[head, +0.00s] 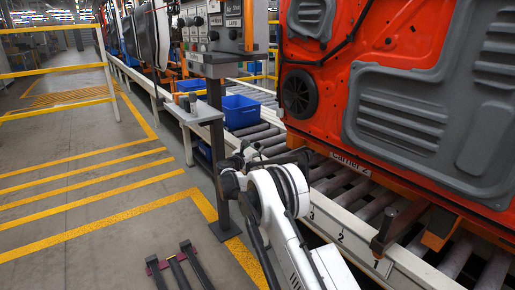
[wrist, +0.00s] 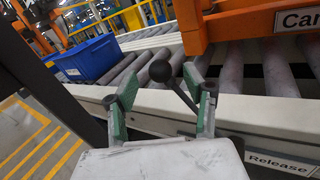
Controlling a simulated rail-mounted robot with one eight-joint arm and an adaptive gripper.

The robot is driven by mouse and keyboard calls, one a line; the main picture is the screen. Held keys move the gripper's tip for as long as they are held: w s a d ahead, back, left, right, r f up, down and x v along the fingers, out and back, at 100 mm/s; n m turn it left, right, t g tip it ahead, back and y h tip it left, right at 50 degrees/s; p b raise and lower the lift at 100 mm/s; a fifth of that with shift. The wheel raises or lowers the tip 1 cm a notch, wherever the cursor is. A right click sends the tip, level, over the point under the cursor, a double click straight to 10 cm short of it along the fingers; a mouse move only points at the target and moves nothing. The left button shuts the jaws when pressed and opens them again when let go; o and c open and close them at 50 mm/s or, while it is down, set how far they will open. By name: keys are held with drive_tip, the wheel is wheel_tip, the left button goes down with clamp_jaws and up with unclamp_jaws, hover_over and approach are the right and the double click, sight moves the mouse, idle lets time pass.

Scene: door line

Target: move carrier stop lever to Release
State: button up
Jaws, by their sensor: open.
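The stop lever shows in the wrist view as a black ball knob (wrist: 160,71) on a thin dark rod. The rod slants down to the right, toward the rail. My gripper (wrist: 165,90) is open, with green pads on both fingers. The knob appears between the fingertips or just beyond them, and the rod passes near the right finger. I cannot tell whether they touch. A white Release label (wrist: 283,164) is on the rail face, to the lower right of the fingers. In the head view my white arm covers the lever area, and the fingertips cannot be made out.
An orange carrier labelled Carrier 2 (head: 352,161) holds a red door panel (head: 390,50) above the roller conveyor (head: 262,137). A blue bin (head: 241,111) stands behind, beside a control panel post (head: 216,150). Open floor with yellow stripes (head: 90,175) lies to the left.

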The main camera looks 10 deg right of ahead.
drive_tip(key=shift+b+x, duration=0.3)
drive_tip(key=shift+x, duration=1.6)
clamp_jaws()
